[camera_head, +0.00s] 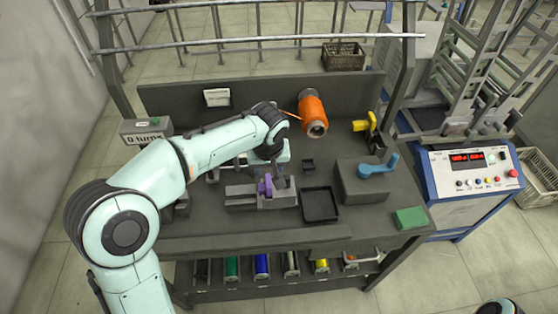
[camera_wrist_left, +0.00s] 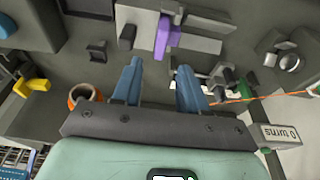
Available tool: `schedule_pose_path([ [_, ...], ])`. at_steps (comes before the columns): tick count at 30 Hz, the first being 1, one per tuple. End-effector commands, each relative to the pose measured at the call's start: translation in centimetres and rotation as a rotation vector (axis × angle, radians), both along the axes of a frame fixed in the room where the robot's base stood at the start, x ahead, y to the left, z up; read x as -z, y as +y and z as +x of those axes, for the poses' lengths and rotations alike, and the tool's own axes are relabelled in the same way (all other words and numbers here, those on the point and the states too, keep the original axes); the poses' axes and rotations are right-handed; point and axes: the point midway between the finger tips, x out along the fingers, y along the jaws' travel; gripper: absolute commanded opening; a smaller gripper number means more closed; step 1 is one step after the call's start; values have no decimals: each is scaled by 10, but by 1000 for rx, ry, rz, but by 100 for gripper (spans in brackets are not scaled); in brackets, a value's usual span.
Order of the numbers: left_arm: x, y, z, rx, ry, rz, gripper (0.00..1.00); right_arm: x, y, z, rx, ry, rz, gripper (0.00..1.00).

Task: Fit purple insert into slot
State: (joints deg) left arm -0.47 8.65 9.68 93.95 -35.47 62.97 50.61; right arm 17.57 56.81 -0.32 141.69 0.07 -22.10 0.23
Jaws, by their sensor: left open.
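The purple insert (camera_head: 266,186) stands at the grey slotted block (camera_head: 240,192) on the workbench, partly hidden by my left gripper in the head view. In the left wrist view the purple insert (camera_wrist_left: 164,36) sits across the grey block (camera_wrist_left: 202,40), with grey on both sides of it. I cannot tell how deep it sits. My left gripper (camera_head: 277,178) is just behind and right of the insert in the head view. Its two blue fingers (camera_wrist_left: 158,78) are apart with nothing between them, and the insert lies beyond their tips. My right gripper is not in view.
A black tray (camera_head: 320,206) lies right of the block. Further right are a grey box with a blue crank (camera_head: 377,167), a green block (camera_head: 410,218) and a yellow part (camera_head: 366,124). An orange spool (camera_head: 312,112) stands behind. A "0 turns" display box (camera_head: 146,131) is at the left.

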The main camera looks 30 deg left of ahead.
Motion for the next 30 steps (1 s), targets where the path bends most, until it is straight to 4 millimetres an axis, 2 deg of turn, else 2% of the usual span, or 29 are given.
schedule_pose_path([
  [8, 19, 2, 3, 0, 5, 0, 43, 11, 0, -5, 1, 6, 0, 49],
  [22, 76, 9, 15, 3, 3, -2, 43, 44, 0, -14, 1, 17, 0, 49],
  [30, 88, 11, 18, 2, 1, -1, 43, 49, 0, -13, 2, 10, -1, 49],
])
